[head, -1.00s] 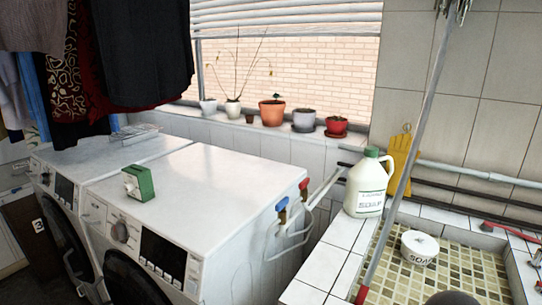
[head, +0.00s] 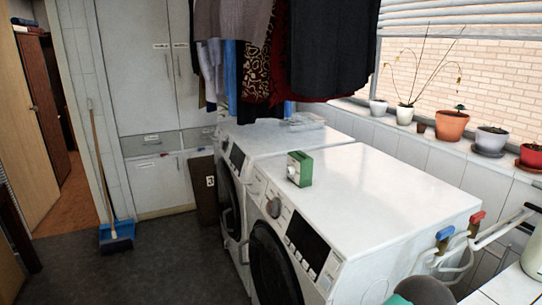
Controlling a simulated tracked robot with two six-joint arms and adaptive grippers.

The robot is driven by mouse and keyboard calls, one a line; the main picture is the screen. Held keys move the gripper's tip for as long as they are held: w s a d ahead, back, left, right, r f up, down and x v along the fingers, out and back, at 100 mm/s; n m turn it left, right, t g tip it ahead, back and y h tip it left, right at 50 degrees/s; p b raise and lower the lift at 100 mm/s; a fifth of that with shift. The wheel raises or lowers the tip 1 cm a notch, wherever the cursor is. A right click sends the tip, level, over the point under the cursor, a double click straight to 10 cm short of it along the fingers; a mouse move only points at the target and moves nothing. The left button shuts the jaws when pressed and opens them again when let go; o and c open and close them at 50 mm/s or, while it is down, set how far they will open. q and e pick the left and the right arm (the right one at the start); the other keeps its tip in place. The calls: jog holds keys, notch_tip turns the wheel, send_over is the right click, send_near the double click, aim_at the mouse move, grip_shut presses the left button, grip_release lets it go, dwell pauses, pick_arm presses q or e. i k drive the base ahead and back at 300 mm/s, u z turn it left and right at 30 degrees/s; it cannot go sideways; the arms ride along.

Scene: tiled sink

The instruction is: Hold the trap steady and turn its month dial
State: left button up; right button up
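The trap appears to be the small green box (head: 304,168) with a pale front, upright on top of the nearer white washing machine (head: 390,180). A small round pale knob, possibly the month dial (head: 293,174), shows on its front face. It is too small for me to read any marks on it. Nothing touches the box. Neither of my grippers is in view. A rounded grey shape at the bottom right edge may be part of my own arm.
Blue and red valve handles (head: 446,233) with hoses stand at the machine's right side. Dark clothes (head: 333,50) hang above the far machine. Potted plants (head: 452,124) line the sill. A broom and blue dustpan (head: 117,235) stand left; floor between is clear.

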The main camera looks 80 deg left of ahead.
aim_at(290, 171)
jog(key=u, duration=0.15)
jog(key=i, duration=0.25)
jog(key=u, duration=2.05)
jog(key=k, duration=0.45)
jog(key=u, duration=0.5)
jog(key=i, duration=0.45)
jog(key=z, duration=0.3)
